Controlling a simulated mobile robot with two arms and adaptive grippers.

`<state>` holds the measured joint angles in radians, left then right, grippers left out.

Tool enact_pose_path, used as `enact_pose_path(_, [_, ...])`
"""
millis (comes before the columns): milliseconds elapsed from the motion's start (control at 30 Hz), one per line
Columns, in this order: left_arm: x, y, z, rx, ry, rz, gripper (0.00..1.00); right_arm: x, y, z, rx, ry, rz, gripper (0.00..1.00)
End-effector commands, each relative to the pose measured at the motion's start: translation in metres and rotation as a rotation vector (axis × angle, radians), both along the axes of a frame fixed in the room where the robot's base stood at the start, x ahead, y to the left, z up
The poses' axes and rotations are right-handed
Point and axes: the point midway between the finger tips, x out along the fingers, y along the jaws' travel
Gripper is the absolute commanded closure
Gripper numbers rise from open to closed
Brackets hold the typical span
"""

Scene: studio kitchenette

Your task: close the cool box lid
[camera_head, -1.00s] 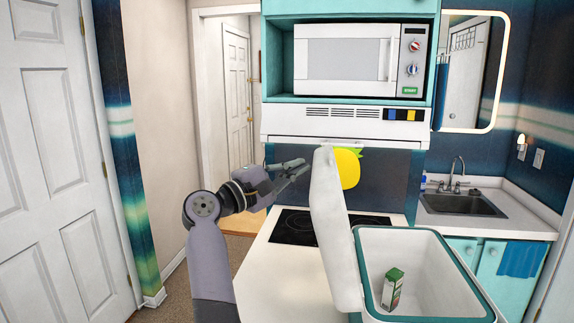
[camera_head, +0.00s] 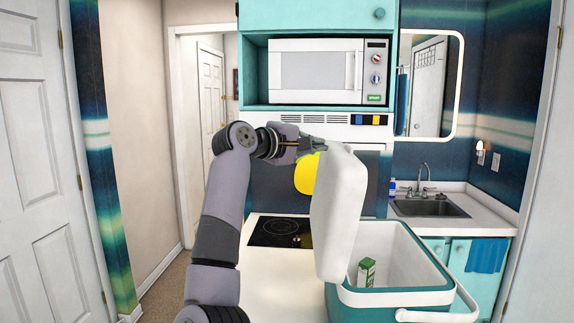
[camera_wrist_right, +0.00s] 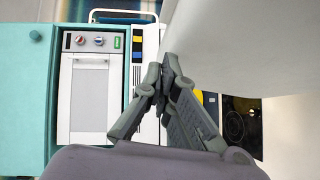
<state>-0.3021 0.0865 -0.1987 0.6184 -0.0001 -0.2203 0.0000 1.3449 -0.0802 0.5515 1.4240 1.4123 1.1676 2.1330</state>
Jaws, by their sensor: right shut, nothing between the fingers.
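The cool box (camera_head: 390,298) is teal and white and stands open at the lower right of the head view. Its thick white lid (camera_head: 340,215) stands up, roughly upright, at the left side of the box. My right gripper (camera_head: 322,144) is at the lid's upper left edge, with its fingers shut and empty. In the right wrist view the shut fingertips (camera_wrist_right: 166,66) are right beside the white lid (camera_wrist_right: 240,50); I cannot tell whether they touch it. My left gripper is not in view.
A green and white carton (camera_head: 367,272) stands inside the box. The white counter (camera_head: 270,285) with a black cooktop (camera_head: 280,232) lies left of the box. A microwave (camera_head: 315,72) is behind and above, and a sink (camera_head: 428,208) is at the right.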

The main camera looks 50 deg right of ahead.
Motion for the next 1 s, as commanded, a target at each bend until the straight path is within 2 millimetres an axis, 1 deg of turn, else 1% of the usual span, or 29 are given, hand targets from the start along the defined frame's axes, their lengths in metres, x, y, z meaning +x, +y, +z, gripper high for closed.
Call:
enact_pose_path(33, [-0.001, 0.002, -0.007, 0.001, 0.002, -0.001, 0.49, -0.010, -0.011, 0.000, 0.034, -0.040, -0.002, 1.00])
enact_pose_path(233, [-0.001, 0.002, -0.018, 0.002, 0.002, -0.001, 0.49, -0.045, -0.045, 0.002, 0.162, -0.181, -0.001, 1.00])
enact_pose_path(467, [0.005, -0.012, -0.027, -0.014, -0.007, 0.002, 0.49, -0.086, -0.083, -0.008, 0.310, -0.341, 0.000, 1.00])
enact_pose_path(667, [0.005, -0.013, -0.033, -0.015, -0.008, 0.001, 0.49, -0.120, -0.114, -0.026, 0.438, -0.482, 0.001, 1.00])
enact_pose_path(767, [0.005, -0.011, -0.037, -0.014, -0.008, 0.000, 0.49, -0.136, -0.129, -0.039, 0.503, -0.552, 0.001, 1.00])
enact_pose_path(1000, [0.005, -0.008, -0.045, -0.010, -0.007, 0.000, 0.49, -0.170, -0.159, -0.077, 0.657, -0.719, 0.003, 1.00])
